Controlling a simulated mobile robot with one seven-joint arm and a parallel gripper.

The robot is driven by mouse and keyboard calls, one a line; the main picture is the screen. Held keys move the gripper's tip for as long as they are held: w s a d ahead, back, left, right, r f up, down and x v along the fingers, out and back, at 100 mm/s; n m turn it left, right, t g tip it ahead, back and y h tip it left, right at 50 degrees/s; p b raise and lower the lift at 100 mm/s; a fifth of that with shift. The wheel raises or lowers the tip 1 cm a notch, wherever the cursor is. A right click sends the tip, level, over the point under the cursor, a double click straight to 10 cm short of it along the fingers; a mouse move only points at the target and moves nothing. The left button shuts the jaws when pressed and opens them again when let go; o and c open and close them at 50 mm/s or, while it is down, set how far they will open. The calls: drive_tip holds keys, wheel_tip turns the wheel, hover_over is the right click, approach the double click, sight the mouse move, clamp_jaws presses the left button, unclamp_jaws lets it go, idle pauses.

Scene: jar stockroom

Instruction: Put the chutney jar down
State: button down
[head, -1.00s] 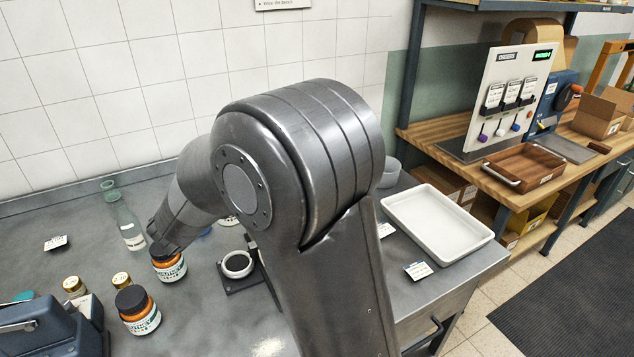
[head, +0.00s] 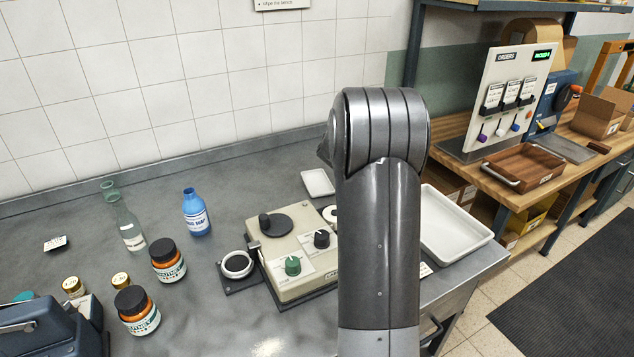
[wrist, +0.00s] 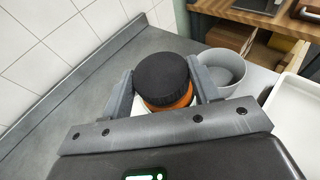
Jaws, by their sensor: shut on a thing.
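My gripper (wrist: 161,72) is shut on a chutney jar (wrist: 163,80) with a black lid and orange contents, seen from above in the wrist view. Its label is mostly hidden by the gripper. In the head view my arm hides both the gripper and this jar. Two similar jars with black lids stand upright on the grey counter (head: 90,235): one jar (head: 168,261) is left of the scale-like device, and another jar (head: 137,311) is nearer the front. Whether the held jar touches the counter cannot be told.
A grey bowl (wrist: 222,70) is close beside the held jar, with a white tray (wrist: 295,105) to its right. A beige device with knobs (head: 293,262), a blue bottle (head: 196,213) and a glass bottle (head: 129,232) stand on the counter. The counter's back left is mostly clear.

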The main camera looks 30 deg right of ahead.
drive_tip(key=shift+d, duration=0.4)
drive_tip(key=shift+w+a+f, duration=0.15)
drive_tip(key=shift+w+f, duration=0.1)
drive_tip(key=w+a+f, duration=0.6)
drive_tip(key=w+f, duration=0.2)
drive_tip(key=f, duration=0.2)
drive_tip(key=shift+w+a+f, duration=0.2)
drive_tip(key=shift+a, duration=0.1)
drive_tip(key=shift+f, duration=0.15)
drive_tip(key=shift+c, duration=2.4)
unclamp_jaws()
drive_tip(key=shift+f, duration=0.1)
